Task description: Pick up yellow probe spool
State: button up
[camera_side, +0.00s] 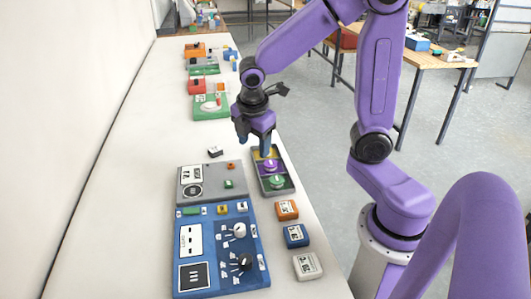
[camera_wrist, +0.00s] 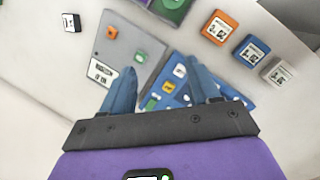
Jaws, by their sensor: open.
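A dark tray (camera_side: 289,187) in the side view holds a purple spool (camera_side: 270,165) and a green spool (camera_side: 276,181). A small patch of yellow shows at its far end, mostly hidden behind my gripper; I cannot make out the yellow probe spool's shape. My gripper (camera_side: 255,147) points down above the tray's far end, fingers apart, with nothing seen between them. In the wrist view, the two blue fingers of my gripper (camera_wrist: 160,72) are spread. Only part of the tray, with green and purple, shows at the top edge there; no yellow spool is clear.
A grey panel (camera_side: 212,168) and a blue panel (camera_side: 220,275) with knobs lie left of and nearer than the tray. Orange (camera_side: 287,210), blue (camera_side: 296,235) and white (camera_side: 307,265) blocks line the table's right edge. A small black-and-white block (camera_side: 215,152) sits beyond the grey panel.

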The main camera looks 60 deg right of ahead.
jog(key=w+d+f+n+h, duration=0.25)
jog(key=w+d, duration=0.55)
jog(key=d, duration=0.4)
jog(key=shift+n+g, duration=0.4)
jog(key=shift+n, duration=0.05)
jog(key=x, duration=1.1)
jog(key=shift+w+d, duration=0.25)
jog(key=shift+d, duration=0.1)
jog(key=shift+d+x, duration=0.2)
jog(key=shift+x, duration=1.2)
jog(key=shift+d+x, duration=0.15)
jog(key=shift+x, duration=1.25)
jog(key=shift+w+r, duration=0.1)
jog(key=shift+r, duration=0.05)
jog(key=c, duration=0.8)
jog(key=shift+r, duration=0.15)
